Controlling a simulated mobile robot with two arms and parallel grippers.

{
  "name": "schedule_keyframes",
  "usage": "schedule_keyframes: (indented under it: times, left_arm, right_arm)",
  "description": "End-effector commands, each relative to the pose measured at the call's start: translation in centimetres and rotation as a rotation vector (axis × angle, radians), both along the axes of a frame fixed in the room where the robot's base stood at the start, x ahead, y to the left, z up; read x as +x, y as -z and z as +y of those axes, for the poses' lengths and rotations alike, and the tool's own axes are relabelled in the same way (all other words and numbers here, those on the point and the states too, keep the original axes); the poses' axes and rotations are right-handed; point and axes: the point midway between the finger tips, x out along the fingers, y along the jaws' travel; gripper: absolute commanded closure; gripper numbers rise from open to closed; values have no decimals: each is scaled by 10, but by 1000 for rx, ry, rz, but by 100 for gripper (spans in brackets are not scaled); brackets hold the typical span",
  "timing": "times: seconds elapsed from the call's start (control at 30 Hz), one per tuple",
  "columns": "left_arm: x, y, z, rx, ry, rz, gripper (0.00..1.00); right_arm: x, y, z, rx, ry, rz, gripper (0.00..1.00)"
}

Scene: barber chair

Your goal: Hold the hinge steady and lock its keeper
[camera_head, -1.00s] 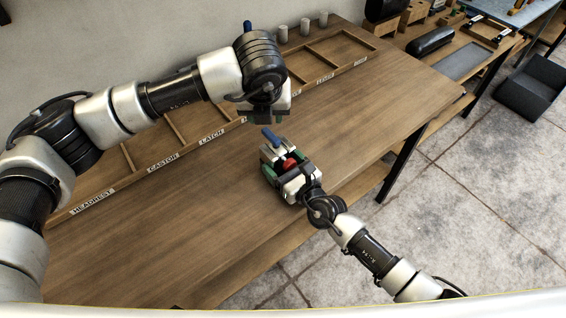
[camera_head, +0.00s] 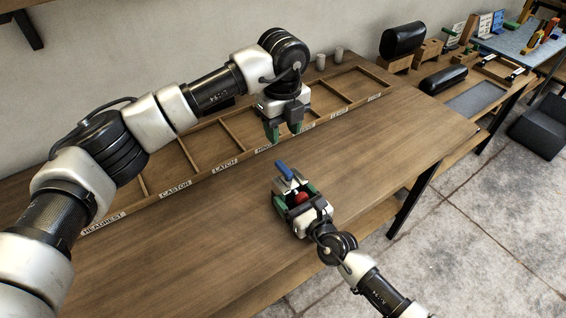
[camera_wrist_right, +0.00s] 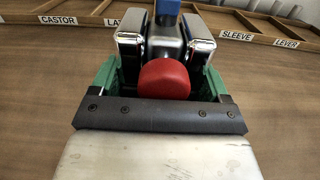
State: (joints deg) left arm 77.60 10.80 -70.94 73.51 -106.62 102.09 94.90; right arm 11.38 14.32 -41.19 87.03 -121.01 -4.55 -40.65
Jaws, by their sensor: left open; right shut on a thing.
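The hinge is a chrome and grey piece with a red knob (camera_head: 301,198) and a blue handle (camera_head: 285,171); I cannot tell which part is the keeper. My right gripper (camera_head: 297,197) is shut on the hinge at the front of the bench. In the right wrist view its green fingers (camera_wrist_right: 162,72) flank the chrome body (camera_wrist_right: 132,48), with the red knob (camera_wrist_right: 164,79) between them and the blue handle (camera_wrist_right: 167,10) beyond. My left gripper (camera_head: 284,131) is open and empty, pointing down behind the hinge and apart from it.
A wooden divided tray (camera_head: 205,143) with labels such as CASTOR and LATCH runs along the back of the bench (camera_head: 190,225). A second bench at right holds black cushions (camera_head: 443,79). The bench top around the hinge is largely clear.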

Motion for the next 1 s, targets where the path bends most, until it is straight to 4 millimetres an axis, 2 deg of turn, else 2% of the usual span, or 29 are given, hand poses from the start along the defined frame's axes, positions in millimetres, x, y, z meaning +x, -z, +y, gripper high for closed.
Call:
schedule_keyframes:
  times: [0.3,0.5,0.7,0.97,1.0]
  left_arm:
    - [-1,64,0,2,2,3,55]
    - [-1,94,0,2,2,0,55]
    - [-1,107,0,1,5,0,55]
    - [0,108,0,1,5,-2,55]
    - [0,108,0,1,5,-2,60]
  right_arm:
    - [0,0,0,-1,0,1,67]
    - [0,0,0,-1,0,1,67]
    - [0,0,0,-1,0,1,67]
    - [0,0,0,-1,0,1,67]
    - [0,0,0,-1,0,1,67]
